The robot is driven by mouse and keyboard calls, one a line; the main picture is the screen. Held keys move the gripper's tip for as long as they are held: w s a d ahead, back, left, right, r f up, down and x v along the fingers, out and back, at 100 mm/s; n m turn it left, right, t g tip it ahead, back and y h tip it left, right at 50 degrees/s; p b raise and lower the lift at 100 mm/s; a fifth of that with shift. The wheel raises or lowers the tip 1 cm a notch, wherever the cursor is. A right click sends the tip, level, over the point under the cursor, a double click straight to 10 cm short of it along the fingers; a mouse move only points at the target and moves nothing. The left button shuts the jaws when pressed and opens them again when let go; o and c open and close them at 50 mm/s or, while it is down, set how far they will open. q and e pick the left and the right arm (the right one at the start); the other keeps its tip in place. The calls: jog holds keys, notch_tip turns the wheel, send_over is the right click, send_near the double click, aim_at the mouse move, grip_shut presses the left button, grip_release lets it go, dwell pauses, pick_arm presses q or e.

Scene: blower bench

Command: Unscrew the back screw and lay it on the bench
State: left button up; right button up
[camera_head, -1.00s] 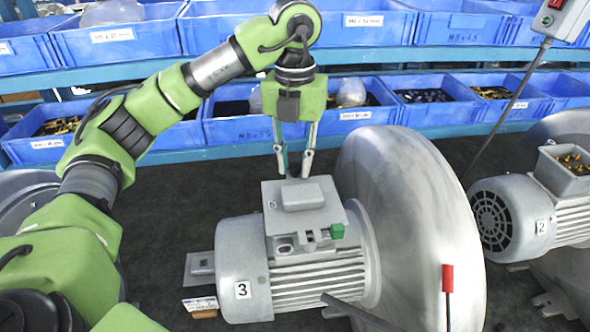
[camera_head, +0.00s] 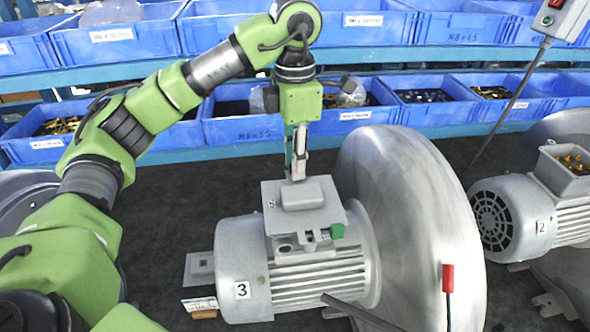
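The motor marked 3 (camera_head: 240,270) stands on the bench, with a grey terminal box (camera_head: 305,205) on top. A small raised cover sits on the box. I cannot make out the back screw; the far edge of the box is small and partly behind my gripper. My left gripper (camera_head: 296,176) points straight down over the back of the box, its fingertips at or just above the far edge. The fingers line up one behind the other from here, so the gap between them is hidden. I cannot tell whether they touch anything. My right gripper is out of view.
A large round blower housing (camera_head: 415,200) rises right of the motor. Motor 2 (camera_head: 505,215) stands further right. A red-tipped rod (camera_head: 447,278) stands in front of the housing. Blue bins (camera_head: 240,128) line the shelf behind. Dark bench top (camera_head: 210,180) is clear behind and left of the motor.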

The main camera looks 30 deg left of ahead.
pick_arm(q)
jog(key=m, duration=1.3)
jog(key=shift+m, duration=0.4)
grip_shut()
